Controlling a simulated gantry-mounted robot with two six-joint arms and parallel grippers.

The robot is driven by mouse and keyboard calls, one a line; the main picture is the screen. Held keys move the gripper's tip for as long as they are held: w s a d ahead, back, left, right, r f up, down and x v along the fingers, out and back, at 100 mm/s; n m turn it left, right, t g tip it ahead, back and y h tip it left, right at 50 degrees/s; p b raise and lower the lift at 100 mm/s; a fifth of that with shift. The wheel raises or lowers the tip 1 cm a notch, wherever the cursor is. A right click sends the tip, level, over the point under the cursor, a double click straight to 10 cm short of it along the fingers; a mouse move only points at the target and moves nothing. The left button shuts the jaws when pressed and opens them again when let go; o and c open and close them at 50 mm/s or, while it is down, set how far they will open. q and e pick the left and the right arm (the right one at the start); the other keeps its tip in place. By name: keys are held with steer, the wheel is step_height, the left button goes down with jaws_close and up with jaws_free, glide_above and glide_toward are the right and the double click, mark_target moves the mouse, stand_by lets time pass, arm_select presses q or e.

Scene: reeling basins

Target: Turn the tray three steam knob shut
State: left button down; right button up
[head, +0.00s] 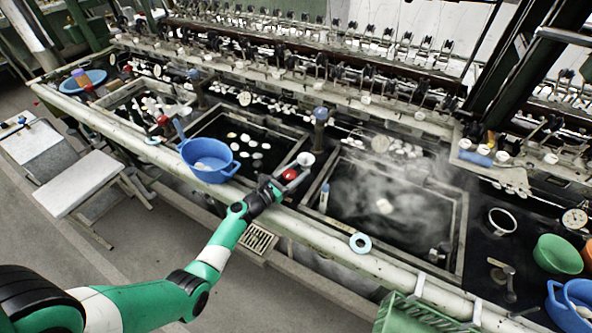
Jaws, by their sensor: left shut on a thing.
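My left gripper (290,180) reaches in from below, over the front edge of the basin bench. It is shut on a red knob (289,174) at the front, between the middle basin and the steaming basin. The gripper partly hides the knob, and its turned angle cannot be read. The steaming basin (455,235) on the right holds dark water with pale cocoons, and white steam (375,190) hangs over it. My right gripper is not in view.
A blue colander (208,172) sits on the front edge left of my gripper. A small white cup (305,158) stands just behind the knob. A green bowl (557,254) and green crate (405,316) are at right.

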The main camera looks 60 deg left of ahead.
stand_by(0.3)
arm_select(q)
steer(key=shift+c, duration=1.2)
jaws_free()
steer(key=p+v, duration=0.3)
steer(key=v, duration=0.8)
steer(key=shift+s+d, duration=0.1)
steer(key=shift+s, duration=0.2)
steer(key=shift+w+r, duration=0.1)
steer(key=shift+r, duration=0.05)
